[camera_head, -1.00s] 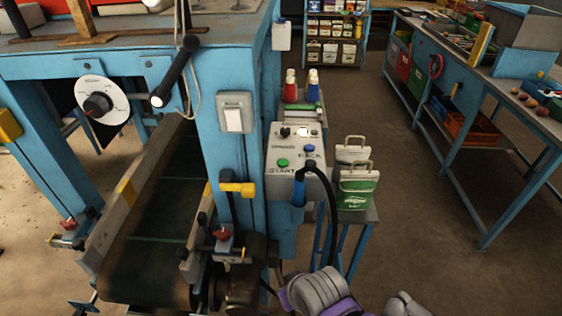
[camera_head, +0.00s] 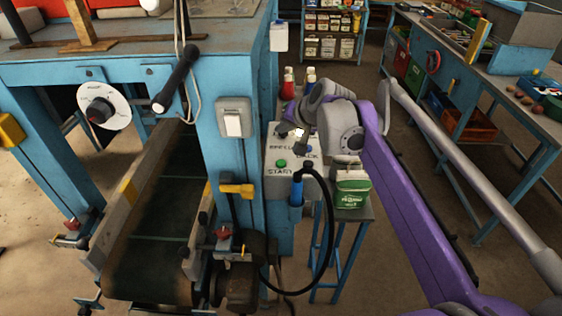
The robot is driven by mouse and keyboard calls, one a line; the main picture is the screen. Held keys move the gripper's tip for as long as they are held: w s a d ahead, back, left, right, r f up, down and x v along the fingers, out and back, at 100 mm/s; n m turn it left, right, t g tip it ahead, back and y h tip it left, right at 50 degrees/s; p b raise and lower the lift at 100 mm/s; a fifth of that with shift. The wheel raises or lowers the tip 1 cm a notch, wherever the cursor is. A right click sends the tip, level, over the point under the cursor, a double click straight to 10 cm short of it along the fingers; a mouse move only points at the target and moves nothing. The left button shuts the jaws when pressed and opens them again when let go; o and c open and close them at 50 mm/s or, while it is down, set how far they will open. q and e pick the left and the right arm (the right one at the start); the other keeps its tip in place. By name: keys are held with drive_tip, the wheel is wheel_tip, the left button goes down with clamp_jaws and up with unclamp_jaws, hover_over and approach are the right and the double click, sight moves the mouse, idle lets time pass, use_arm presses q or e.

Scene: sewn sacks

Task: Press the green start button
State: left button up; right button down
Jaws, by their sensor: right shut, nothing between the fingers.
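The green start button (camera_head: 281,163) sits on the sloped front of a grey control box (camera_head: 279,186), above the printed word START. It is uncovered in the head view. My right arm, purple and grey, reaches in from the lower right. My right gripper (camera_head: 296,120) is over the upper part of the box, above and slightly right of the green button and apart from it. It is shut and empty; its fingertips are small and hard to make out. My left gripper is not in view.
A black cable with a blue plug (camera_head: 296,190) loops below the box. Green-and-white sacks (camera_head: 351,190) stand on the right. A blue machine frame (camera_head: 229,171) and conveyor (camera_head: 150,255) are left.

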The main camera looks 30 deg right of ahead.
drive_tip(key=shift+f, duration=0.1)
drive_tip(key=b, duration=0.5)
hover_over(283, 165)
wheel_tip(283, 165, down, 7)
drive_tip(key=shift+s+f, duration=0.1)
drive_tip(key=shift+f, duration=0.05)
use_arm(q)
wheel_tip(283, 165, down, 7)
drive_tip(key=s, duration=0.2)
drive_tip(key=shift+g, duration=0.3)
use_arm(e)
drive_tip(key=shift+f, duration=0.7)
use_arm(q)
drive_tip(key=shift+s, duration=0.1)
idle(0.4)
use_arm(e)
drive_tip(key=shift+f, duration=0.4)
